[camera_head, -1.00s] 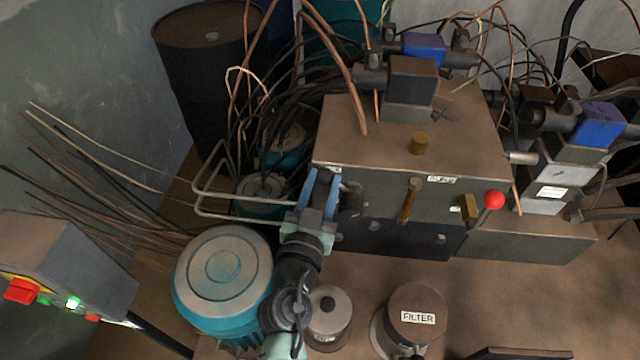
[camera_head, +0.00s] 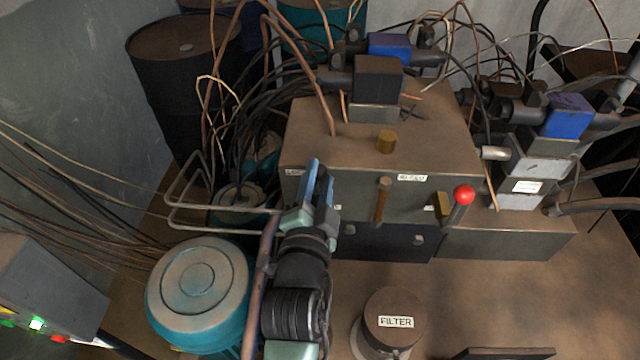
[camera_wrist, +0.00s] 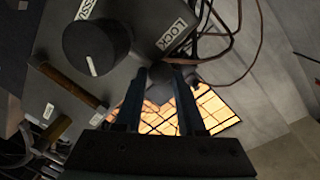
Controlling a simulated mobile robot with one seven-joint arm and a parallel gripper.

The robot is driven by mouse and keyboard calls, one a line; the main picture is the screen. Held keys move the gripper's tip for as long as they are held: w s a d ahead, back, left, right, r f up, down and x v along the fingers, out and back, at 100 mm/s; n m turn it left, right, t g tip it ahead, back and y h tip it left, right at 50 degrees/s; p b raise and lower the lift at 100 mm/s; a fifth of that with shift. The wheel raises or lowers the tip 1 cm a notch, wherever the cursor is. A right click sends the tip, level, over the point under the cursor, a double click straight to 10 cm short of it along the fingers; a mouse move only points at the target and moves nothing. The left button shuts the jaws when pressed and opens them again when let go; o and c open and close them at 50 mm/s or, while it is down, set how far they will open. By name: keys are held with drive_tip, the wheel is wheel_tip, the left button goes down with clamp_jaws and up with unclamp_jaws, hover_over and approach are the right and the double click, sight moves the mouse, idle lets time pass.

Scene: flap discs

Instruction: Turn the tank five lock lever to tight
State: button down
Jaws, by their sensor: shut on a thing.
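The tank (camera_head: 310,120) is a brown-grey steel box with a dark lower front. A white LOCK label (camera_wrist: 171,34) sits at its edge in the wrist view; it also shows at the front's upper left in the head view (camera_head: 294,172). My gripper (camera_head: 320,180) is at the front's left part, below and right of that label. In the wrist view my gripper (camera_wrist: 162,88) is shut on a small dark piece (camera_wrist: 160,82) beside the label, which I take for the lock lever. Its shape and angle are mostly hidden. I cannot make out a tight mark or a tank number.
A black knob with a white line (camera_wrist: 97,47) is close to my fingers. A brass handle (camera_head: 383,200) and a red-ball lever (camera_head: 463,195) are right of my gripper. A teal motor (camera_head: 202,290) and the filter can (camera_head: 393,318) stand in front. Cables crowd the left.

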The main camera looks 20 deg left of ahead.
drive_tip(key=shift+d+f+m, duration=0.25)
drive_tip(key=shift+f+m, duration=0.15)
drive_tip(key=shift+f, duration=0.05)
drive_tip(key=c, duration=0.7)
unclamp_jaws()
drive_tip(key=shift+o, duration=1)
drive_tip(key=shift+r, duration=0.15)
drive_tip(key=shift+w+r, duration=0.1)
